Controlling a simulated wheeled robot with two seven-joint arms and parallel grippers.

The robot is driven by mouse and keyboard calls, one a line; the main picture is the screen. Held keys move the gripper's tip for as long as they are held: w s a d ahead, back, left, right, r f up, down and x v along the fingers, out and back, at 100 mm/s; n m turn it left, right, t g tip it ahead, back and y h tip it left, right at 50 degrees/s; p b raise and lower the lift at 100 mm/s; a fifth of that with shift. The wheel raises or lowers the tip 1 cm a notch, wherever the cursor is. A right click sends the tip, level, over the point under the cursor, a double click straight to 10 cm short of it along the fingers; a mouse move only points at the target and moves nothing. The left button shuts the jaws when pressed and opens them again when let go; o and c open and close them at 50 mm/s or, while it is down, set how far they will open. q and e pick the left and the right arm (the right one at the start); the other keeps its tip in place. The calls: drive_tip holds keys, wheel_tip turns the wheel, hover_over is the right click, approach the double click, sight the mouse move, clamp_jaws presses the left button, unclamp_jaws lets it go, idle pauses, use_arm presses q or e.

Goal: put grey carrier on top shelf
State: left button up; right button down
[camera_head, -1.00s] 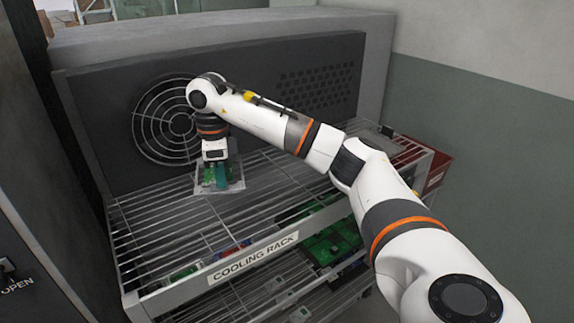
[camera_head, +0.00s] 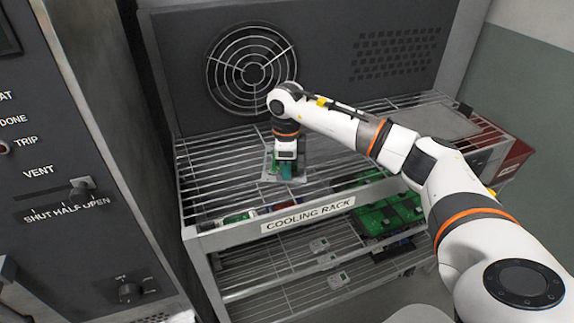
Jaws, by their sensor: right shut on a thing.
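The grey carrier (camera_head: 268,178) is a small flat plate with a green circuit board on it. It is at the top shelf (camera_head: 225,199) of the cooling rack, left of the middle. I cannot tell whether it rests on the wires or hangs just above them. My right gripper (camera_head: 287,171) points down and is shut on the carrier, hiding part of it and the board. My left gripper is not in view.
A dark panel with a round fan (camera_head: 252,68) stands behind the shelf. A flat grey plate (camera_head: 445,122) lies at the shelf's right, beside a red bin (camera_head: 515,158). Green boards (camera_head: 385,218) show on a lower level. A control panel (camera_head: 75,150) stands at left.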

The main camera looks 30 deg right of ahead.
drive_tip(key=shift+f, duration=0.1)
drive_tip(key=c, duration=1.5)
unclamp_jaws()
drive_tip(key=shift+o, duration=0.2)
drive_tip(key=shift+w+r, duration=0.1)
drive_tip(key=shift+r, duration=0.35)
wheel_tip(320, 180, up, 11)
drive_tip(key=b, duration=0.2)
drive_tip(key=shift+r, duration=0.15)
